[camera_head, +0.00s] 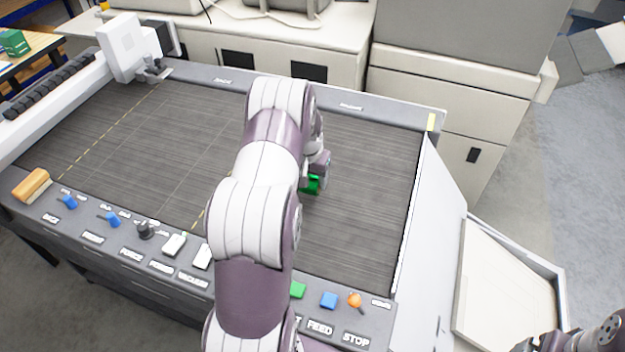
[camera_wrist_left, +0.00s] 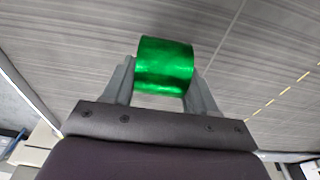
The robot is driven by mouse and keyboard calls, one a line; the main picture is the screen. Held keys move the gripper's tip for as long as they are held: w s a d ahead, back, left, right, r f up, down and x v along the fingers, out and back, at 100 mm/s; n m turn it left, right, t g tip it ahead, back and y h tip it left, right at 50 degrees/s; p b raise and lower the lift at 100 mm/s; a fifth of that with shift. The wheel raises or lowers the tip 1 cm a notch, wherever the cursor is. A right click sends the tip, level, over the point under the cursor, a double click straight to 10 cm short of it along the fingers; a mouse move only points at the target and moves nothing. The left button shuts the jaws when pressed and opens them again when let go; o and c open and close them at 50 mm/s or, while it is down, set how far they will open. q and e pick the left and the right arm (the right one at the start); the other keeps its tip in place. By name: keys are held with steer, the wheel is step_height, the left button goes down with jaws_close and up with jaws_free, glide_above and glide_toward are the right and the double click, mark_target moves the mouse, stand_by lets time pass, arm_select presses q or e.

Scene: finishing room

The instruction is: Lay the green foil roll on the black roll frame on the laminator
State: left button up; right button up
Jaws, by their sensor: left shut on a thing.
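The green foil roll (camera_wrist_left: 165,66) is shiny and sits between the two grey fingers of my left gripper (camera_wrist_left: 162,80), which is shut on it. In the head view, only a small part of the roll (camera_head: 312,184) shows beside my left arm, over the dark grey ribbed bed. I cannot tell whether it touches the bed. My left arm hides much of the bed's middle and most of the left gripper (camera_head: 317,172). I cannot make out a black roll frame or a laminator in either view. Part of my right arm shows at the bottom right corner; its gripper is not visible.
The flat bed (camera_head: 365,185) has a white carriage (camera_head: 122,45) at its far left. Its front panel carries switches and buttons, with an orange knob (camera_head: 355,299). A wood-topped brush (camera_head: 31,184) lies at the left corner. A white tray (camera_head: 505,290) stands at right. Cabinets (camera_head: 450,90) stand behind.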

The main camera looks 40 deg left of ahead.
arm_select(q)
steer(key=shift+s+d+f+p, duration=0.1)
steer(key=shift+s+f+p, duration=0.1)
steer(key=shift+f, duration=0.35)
steer(key=shift+s+f+p, duration=0.1)
steer(key=shift+f+p, duration=0.05)
steer(key=shift+f, duration=0.6)
steer(key=shift+w+f, duration=0.1)
steer(key=shift+w, duration=0.1)
arm_select(e)
steer(key=shift+s+r, duration=0.15)
steer(key=shift+r, duration=0.45)
arm_select(q)
steer(key=o, duration=1.1)
steer(key=shift+s, duration=0.1)
